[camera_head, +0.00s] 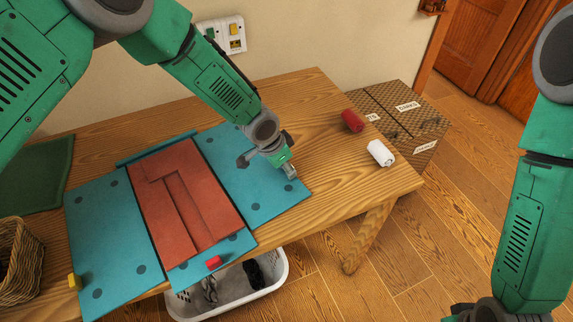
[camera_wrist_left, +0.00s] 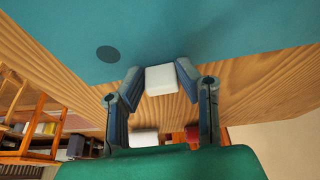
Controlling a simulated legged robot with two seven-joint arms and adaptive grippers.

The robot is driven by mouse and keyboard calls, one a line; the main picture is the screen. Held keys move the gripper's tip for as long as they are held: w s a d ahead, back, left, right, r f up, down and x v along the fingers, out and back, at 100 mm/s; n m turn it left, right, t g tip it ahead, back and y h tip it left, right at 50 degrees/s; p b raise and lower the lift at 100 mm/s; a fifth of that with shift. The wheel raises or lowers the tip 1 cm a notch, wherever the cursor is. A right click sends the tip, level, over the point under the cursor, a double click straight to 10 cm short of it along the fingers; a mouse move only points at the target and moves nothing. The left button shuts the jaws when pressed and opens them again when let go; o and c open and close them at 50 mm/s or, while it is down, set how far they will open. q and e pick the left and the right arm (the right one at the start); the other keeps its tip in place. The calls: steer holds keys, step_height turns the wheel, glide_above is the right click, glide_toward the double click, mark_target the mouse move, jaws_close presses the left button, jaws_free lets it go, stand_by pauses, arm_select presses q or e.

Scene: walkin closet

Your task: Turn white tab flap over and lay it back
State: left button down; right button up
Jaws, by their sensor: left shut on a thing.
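A blue folding board (camera_head: 110,220) with dark round dots lies on the wooden table. A folded red-brown garment (camera_head: 190,210) covers its middle. The right-hand flap (camera_head: 235,160) carries the white tab (camera_wrist_left: 160,80) at its outer edge and looks flat on the table. My left gripper (camera_head: 288,170) is at that outer edge. In the left wrist view its two fingers (camera_wrist_left: 160,85) are shut on the white tab from both sides. The left flap has a yellow tab (camera_head: 74,281), and the front flap has a red tab (camera_head: 213,262).
A red roll (camera_head: 353,121) and a white roll (camera_head: 380,153) lie on the table's right end. A wicker basket (camera_head: 20,262) and a green cloth (camera_head: 38,175) are at the left. A white laundry basket (camera_head: 275,283) stands below the front edge. Patterned boxes (camera_head: 425,125) stand beyond the table.

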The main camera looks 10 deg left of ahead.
arm_select(q)
steer(key=shift+f, duration=0.1)
stand_by(0.3)
steer(key=c, duration=1.2)
jaws_free()
steer(key=shift+r, duration=0.3)
steer(key=v, duration=1.1)
steer(key=shift+a+r, duration=0.1)
